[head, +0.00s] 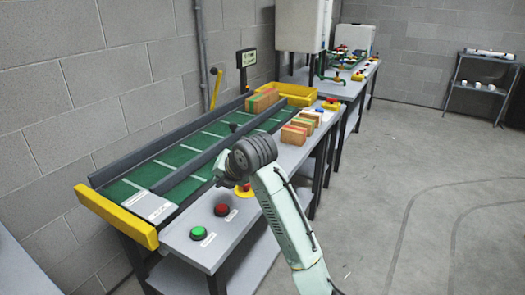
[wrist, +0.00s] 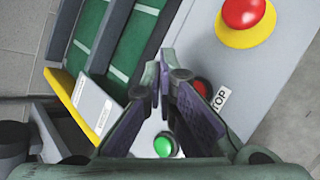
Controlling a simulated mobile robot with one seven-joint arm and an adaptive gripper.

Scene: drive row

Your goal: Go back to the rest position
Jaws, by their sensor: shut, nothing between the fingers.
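My gripper (wrist: 159,92) is shut and empty in the wrist view, its fingertips together above the button panel. In the head view my arm reaches out over the front of the conveyor bench, and the fingers are hard to make out behind my wrist. Below the fingers, a green button (wrist: 163,145) and a partly hidden red button (wrist: 202,85) show in the wrist view. The same green button (head: 198,233) and red button (head: 221,209) stand on the bench's near end in the head view. A larger red button on a yellow base (wrist: 241,14) lies to the upper right in the wrist view.
The green conveyor (head: 190,155) has dark side rails and a yellow end bar (head: 115,216). Several boxes (head: 294,133) stand on the bench beyond my arm. The floor (head: 400,190) to the right is clear; a dark shelf (head: 480,85) stands farther back.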

